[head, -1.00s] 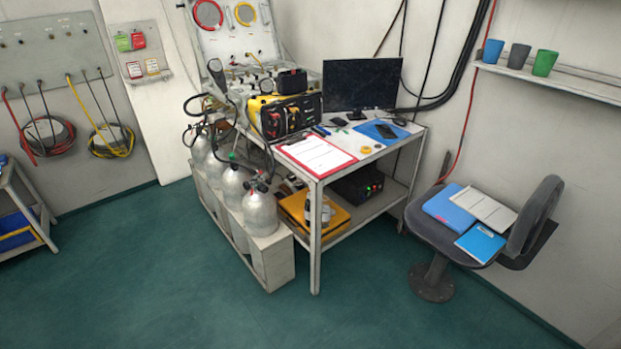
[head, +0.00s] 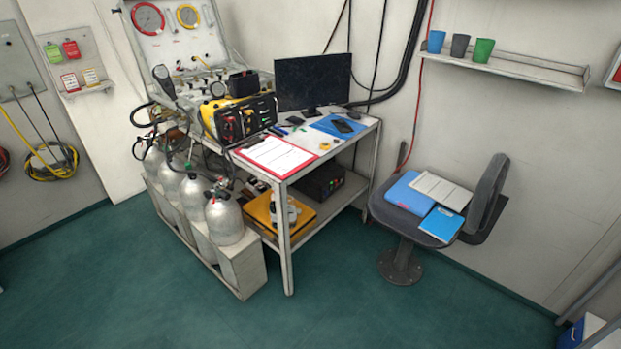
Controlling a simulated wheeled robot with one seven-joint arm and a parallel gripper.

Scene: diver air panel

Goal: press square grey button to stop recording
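I cannot make out a square grey button at this distance. A black box (head: 320,181) with small red and green spots on its front sits on the lower shelf of the desk (head: 284,179). A yellow and black unit (head: 238,118) with red parts on its front stands on the desk top, beside a dark monitor (head: 312,83). An open panel case (head: 175,45) with round gauges stands behind it. My gripper is not in view.
Silver cylinders (head: 224,220) stand in a rack along the desk's left side. A chair (head: 403,210) with blue folders stands to the right. A wall shelf (head: 510,66) holds three cups. The green floor (head: 330,310) in front is clear.

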